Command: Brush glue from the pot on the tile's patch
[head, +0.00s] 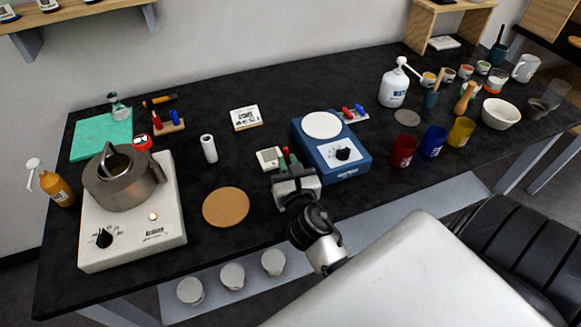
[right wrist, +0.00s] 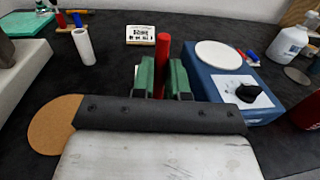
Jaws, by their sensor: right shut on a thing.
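My right gripper (head: 288,160) is over the front middle of the black table. Its green fingers are shut on a red stick-like handle, likely the brush, which stands upright between them in the right wrist view (right wrist: 162,62). The brush's bristle end is hidden. A small pale square, likely the tile (head: 268,157), lies just left of the fingers; its patch cannot be made out. A grey metal pot (head: 122,185), likely the glue pot, sits on the white hotplate (head: 155,235) at the left, with a lit lamp. My left gripper is not in view.
A round cork mat (head: 226,207) lies between hotplate and gripper. A blue device with a white disc (head: 322,126) stands close right of the gripper. A white cylinder (head: 209,148) stands behind the mat. Coloured cups (head: 403,151) and a white bowl (head: 500,114) are farther right.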

